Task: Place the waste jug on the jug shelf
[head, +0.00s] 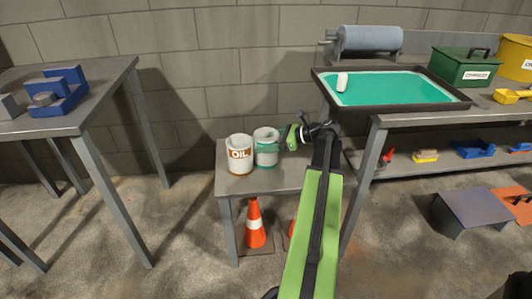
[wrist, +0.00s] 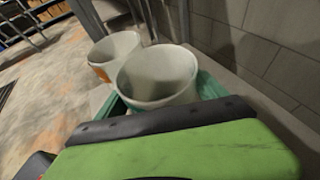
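Two white open-topped jugs stand side by side on a small grey low table (head: 222,183). The left jug (head: 239,163) has a brown label reading OIL; it shows behind in the wrist view (wrist: 103,68). The right jug (head: 267,154) has teal on its side, and its wording is unreadable; it is nearest in the wrist view (wrist: 157,90). My gripper (head: 281,140) reaches this right jug from the right. Teal parts show on both sides of it in the wrist view, but whether they grip it is unclear. I cannot tell which surface is the jug shelf.
Orange cones (head: 255,225) stand under the low table. A workbench (head: 420,120) at right carries a teal-filled tray (head: 465,103) and a green box (head: 466,67); its lower shelf (head: 400,171) holds small parts. A table (head: 85,115) with blue blocks stands left.

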